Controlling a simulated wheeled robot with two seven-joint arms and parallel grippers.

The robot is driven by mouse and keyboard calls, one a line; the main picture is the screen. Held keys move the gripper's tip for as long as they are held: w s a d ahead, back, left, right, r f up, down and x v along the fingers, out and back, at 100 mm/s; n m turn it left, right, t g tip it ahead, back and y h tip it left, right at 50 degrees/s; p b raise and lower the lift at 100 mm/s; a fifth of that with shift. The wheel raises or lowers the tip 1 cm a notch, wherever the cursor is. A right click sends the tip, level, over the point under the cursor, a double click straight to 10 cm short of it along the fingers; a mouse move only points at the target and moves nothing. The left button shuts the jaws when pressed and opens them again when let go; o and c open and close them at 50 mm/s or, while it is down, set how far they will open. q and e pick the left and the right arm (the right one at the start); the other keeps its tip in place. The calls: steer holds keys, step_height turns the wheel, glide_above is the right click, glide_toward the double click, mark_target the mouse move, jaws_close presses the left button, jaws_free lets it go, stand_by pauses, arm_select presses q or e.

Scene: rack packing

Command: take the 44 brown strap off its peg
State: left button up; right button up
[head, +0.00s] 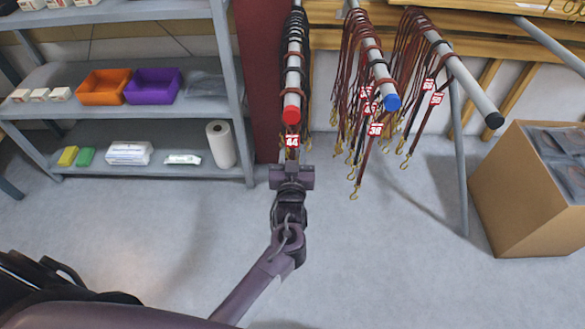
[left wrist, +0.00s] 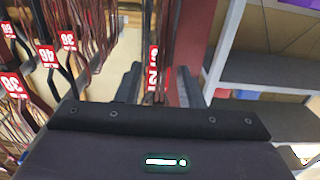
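The brown strap with the red 44 tag (head: 292,141) hangs from the front of the red-tipped peg (head: 292,80), with black straps behind it. My left gripper (head: 291,168) is just below and in front of the tag, pointing at the hanging strap. In the left wrist view, the two fingers of the left gripper (left wrist: 160,84) stand apart, one on each side of the strap, whose red tag (left wrist: 153,70) shows between them. I cannot tell whether either finger touches the strap. The strap's lower end is hidden behind the gripper. My right gripper is not in view.
A blue-tipped peg (head: 390,101) and a black-tipped peg (head: 493,120) to the right hold several tagged brown straps. A grey shelf (head: 150,128) with bins stands left, beside a dark red post (head: 264,80). A cardboard box (head: 510,200) stands right. The floor in front is clear.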

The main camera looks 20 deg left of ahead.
arm_select(q)
steer(key=shift+w, duration=0.1)
jaws_close()
stand_by(0.5)
